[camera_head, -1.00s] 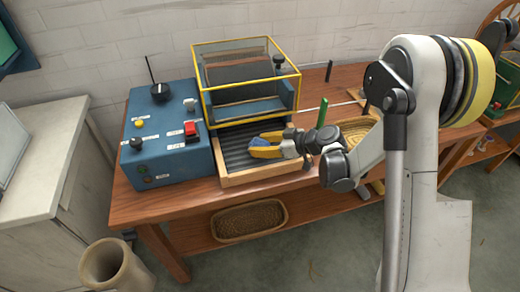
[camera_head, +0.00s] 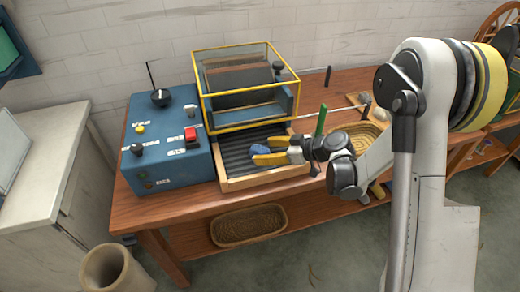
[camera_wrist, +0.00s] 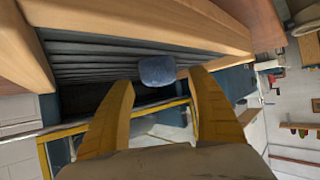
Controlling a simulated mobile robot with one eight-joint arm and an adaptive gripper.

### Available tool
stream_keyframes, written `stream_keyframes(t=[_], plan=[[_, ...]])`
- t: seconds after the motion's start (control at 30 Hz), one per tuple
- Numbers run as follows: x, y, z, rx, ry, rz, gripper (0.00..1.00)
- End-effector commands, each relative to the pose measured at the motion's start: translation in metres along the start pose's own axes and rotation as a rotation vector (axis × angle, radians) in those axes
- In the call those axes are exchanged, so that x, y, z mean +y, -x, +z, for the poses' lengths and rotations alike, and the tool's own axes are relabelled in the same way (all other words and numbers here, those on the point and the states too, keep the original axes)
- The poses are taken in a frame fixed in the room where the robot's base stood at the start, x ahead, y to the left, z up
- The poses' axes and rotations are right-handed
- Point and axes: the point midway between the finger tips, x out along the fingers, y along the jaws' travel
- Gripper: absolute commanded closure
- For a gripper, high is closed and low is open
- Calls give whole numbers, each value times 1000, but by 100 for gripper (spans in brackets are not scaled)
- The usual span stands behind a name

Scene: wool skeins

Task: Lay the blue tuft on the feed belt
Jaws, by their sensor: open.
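The blue tuft (camera_head: 258,149) lies on the dark ribbed feed belt (camera_head: 236,163), inside its wooden frame. In the wrist view the tuft (camera_wrist: 157,71) sits just beyond and between my yellow fingertips, with a gap visible on each side. My gripper (camera_head: 262,152) is open over the belt, reaching in from the right. In the wrist view the open fingers (camera_wrist: 162,78) hold nothing. My fingers hide a little of the belt.
A yellow-framed clear cover (camera_head: 247,87) stands behind the belt. A blue control box (camera_head: 165,135) with a red switch is to the left. A green upright piece (camera_head: 321,119) and a wicker basket (camera_head: 362,137) stand to the right.

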Motion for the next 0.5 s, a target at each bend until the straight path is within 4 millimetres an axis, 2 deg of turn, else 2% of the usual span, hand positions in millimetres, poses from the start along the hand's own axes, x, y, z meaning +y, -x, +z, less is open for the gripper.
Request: stream_keyframes(t=[0.03,0.2,0.4,0.5], plan=[[1,16,-4,0,-3,3,33],[1,55,-4,-1,-3,3,33],[1,86,-2,0,-2,2,33],[0,93,-2,0,-1,0,33]])
